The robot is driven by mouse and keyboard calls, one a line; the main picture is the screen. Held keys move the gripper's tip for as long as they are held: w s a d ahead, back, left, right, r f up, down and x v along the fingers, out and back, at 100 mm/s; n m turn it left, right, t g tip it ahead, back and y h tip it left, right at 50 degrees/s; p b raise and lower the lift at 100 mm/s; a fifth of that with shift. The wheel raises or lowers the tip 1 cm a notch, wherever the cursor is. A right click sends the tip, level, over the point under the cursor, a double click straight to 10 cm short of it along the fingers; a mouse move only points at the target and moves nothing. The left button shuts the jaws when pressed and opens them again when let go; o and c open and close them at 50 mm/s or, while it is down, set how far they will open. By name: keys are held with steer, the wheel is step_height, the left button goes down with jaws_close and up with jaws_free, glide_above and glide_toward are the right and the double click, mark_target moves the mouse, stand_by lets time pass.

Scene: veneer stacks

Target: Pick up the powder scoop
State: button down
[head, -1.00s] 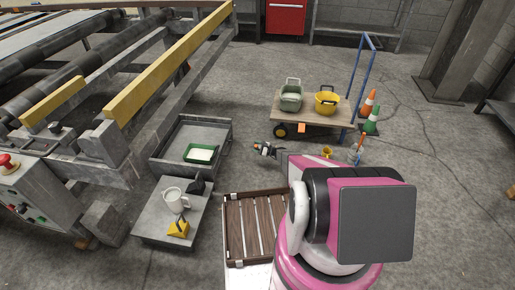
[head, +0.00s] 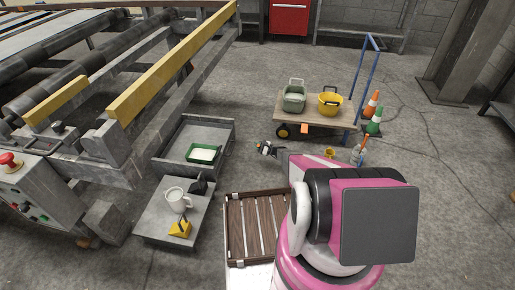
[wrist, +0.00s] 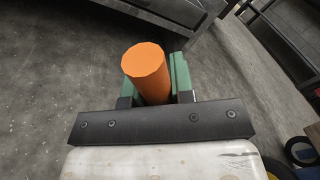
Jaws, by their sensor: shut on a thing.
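In the wrist view, an orange cylinder (wrist: 147,72) stands between the jaws of my gripper (wrist: 154,85), its round end toward the camera. The jaws are shut on it. It looks like a handle; the rest of it is hidden, so I cannot tell whether it is the powder scoop. A green tray-like thing with white contents (head: 203,154) lies in that bin. A yellow wedge-shaped thing (head: 180,229) sits on the low grey stand.
The grey bin (head: 228,158) and the low grey stand (head: 150,232) with a white mug (head: 174,201) are at left. A slatted wooden box (head: 231,230) is in front. A cart (head: 330,117) carries two buckets; cones stand beside it. Open concrete floor lies behind the gripper.

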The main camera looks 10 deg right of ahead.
steer(key=s+a+r, duration=0.6)
steer(key=a+r, duration=0.3)
steer(key=r, duration=0.1)
steer(key=shift+s+a+r, duration=0.15)
steer(key=shift+s+a, duration=0.1)
steer(key=shift+a, duration=0.1)
stand_by(0.6)
